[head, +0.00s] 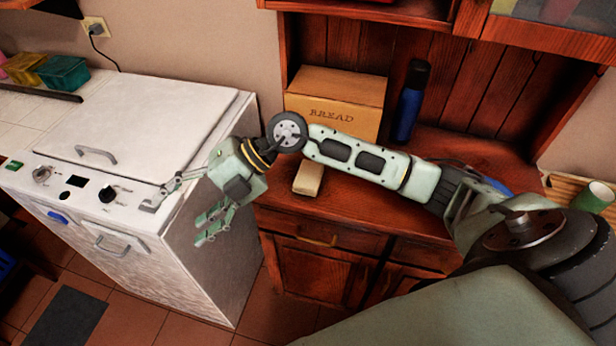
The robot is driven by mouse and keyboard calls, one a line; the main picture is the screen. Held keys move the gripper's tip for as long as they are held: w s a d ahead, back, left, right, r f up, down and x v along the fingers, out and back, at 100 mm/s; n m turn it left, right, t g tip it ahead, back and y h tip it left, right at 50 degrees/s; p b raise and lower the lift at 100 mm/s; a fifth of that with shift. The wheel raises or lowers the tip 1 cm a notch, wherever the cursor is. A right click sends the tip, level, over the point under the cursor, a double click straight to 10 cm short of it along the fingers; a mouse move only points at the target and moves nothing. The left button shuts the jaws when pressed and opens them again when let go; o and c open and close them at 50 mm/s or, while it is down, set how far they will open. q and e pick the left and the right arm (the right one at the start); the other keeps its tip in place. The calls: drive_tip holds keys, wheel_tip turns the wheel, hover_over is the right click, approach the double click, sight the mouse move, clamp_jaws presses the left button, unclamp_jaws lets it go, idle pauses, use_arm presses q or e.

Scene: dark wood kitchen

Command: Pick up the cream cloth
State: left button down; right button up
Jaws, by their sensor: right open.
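A small cream folded thing (308,179), which looks like the cream cloth, lies on the dark wood counter in front of the bread box, near the counter's front left. My right arm passes just above and behind it in the picture. My right gripper (178,222) is open and empty, to the left of the cloth, with its fingers spread in front of the white appliance. The gripper is apart from the cloth. My left gripper is not in view.
A bread box (338,88) and a blue bottle (411,100) stand at the back of the counter (345,202). The white chest appliance (150,125) stands left of the counter. A light green cup (594,197) is at the right.

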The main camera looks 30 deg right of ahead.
drive_tip(key=w+d+f+m+h, duration=0.1)
drive_tip(key=d+f+h, duration=0.2)
drive_tip(key=d, duration=0.3)
drive_tip(key=w+d+f+h, duration=0.2)
drive_tip(key=d+h, duration=0.1)
drive_tip(key=d, duration=0.3)
drive_tip(key=m+g+h, duration=0.1)
drive_tip(key=m+h, duration=0.2)
drive_tip(key=h, duration=0.4)
approach(309, 174)
drive_tip(key=shift+w+a+f, duration=0.15)
drive_tip(key=shift+f, duration=0.3)
drive_tip(key=shift+d+f, duration=0.1)
drive_tip(key=shift+d, duration=0.2)
drive_tip(key=f+p, duration=0.1)
drive_tip(key=f, duration=0.2)
drive_tip(key=f+p, duration=0.1)
drive_tip(key=f, duration=0.2)
drive_tip(key=shift+w+d+f, duration=0.15)
drive_tip(key=shift+w+d, duration=0.05)
drive_tip(key=shift+w, duration=0.05)
drive_tip(key=shift+f+p, duration=0.3)
drive_tip(key=shift+f, duration=0.25)
drive_tip(key=c, duration=1)
drive_tip(key=shift+r, duration=0.1)
drive_tip(key=shift+c, duration=0.2)
